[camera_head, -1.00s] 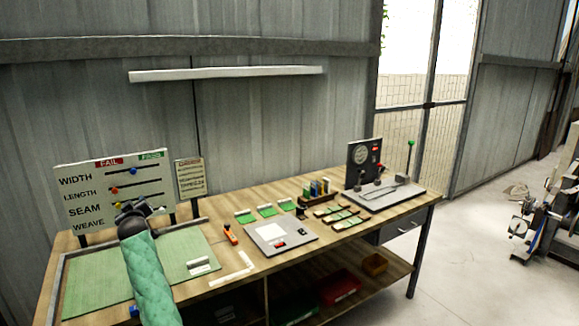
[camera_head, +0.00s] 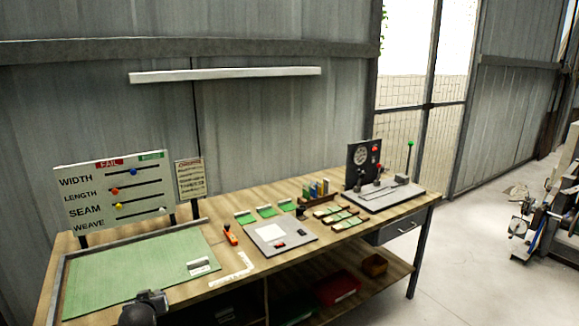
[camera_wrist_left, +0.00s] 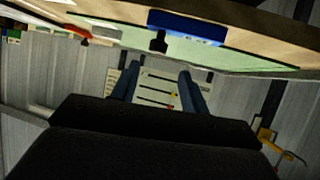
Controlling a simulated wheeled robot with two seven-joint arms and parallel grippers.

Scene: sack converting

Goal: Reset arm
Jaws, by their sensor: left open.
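My left gripper (camera_head: 151,299) is low at the front edge of the green mat (camera_head: 130,268) on the workbench, seen from above in the head view. In the left wrist view its two fingers (camera_wrist_left: 158,84) stand apart with nothing between them. Beyond them is the white board (camera_head: 115,192) with WIDTH, LENGTH, SEAM and WEAVE rows and coloured sliders. My right gripper is not in view.
The wooden bench (camera_head: 225,262) also holds an orange tool (camera_head: 230,235), a white L-shaped square (camera_head: 234,270), a grey plate (camera_head: 281,236), green samples and a gauge stand (camera_head: 364,163). Bins sit on the lower shelf. The mat is mostly bare.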

